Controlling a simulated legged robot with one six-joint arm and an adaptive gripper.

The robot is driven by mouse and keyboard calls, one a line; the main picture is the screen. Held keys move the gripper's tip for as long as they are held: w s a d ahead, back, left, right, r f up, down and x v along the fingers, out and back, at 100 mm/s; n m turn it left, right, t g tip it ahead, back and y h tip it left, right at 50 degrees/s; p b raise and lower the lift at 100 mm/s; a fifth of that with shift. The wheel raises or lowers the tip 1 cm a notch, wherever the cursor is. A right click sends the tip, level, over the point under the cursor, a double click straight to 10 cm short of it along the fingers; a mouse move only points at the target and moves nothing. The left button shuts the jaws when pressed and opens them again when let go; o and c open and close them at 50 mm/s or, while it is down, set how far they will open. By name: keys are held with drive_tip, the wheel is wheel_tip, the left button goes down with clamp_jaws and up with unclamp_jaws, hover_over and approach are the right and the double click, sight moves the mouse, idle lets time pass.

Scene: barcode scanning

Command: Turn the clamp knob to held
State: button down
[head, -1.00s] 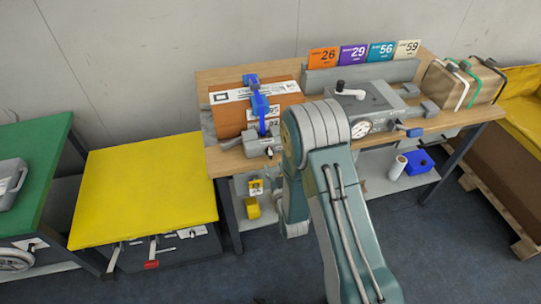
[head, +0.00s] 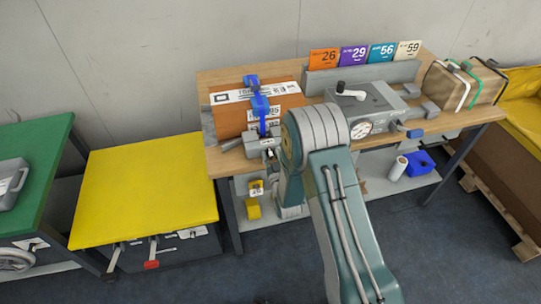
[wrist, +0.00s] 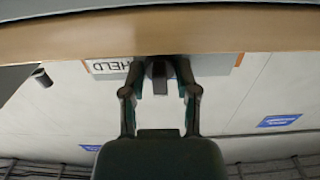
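The clamp (head: 260,104) has blue parts over an orange-brown box (head: 228,119) and a grey block (head: 262,146) at the bench's front edge. The dark clamp knob (wrist: 159,72) shows in the wrist view, beside a white label reading HELD (wrist: 112,66), upside down there. My gripper (wrist: 160,66) has its two fingers apart, one on each side of the knob. Gaps show between fingers and knob, and I see no clear contact. In the head view my arm hides most of the gripper. The knob's exact setting is hard to read.
The wooden bench edge (wrist: 60,38) runs close beyond the fingertips. A grey device with a dial (head: 370,107) and a strapped carton (head: 462,84) stand to the right. A yellow-topped table (head: 140,190) is at left, its top clear.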

drive_tip(key=m, duration=0.3)
drive_tip(key=shift+m, duration=0.4)
drive_tip(key=m, duration=0.3)
drive_tip(key=shift+m, duration=0.4)
drive_tip(key=m, duration=0.4)
drive_tip(key=shift+w+d, duration=0.1)
drive_tip(key=shift+f+m, duration=0.15)
drive_tip(key=shift+m, duration=1.75)
drive_tip(key=shift+f, duration=0.15)
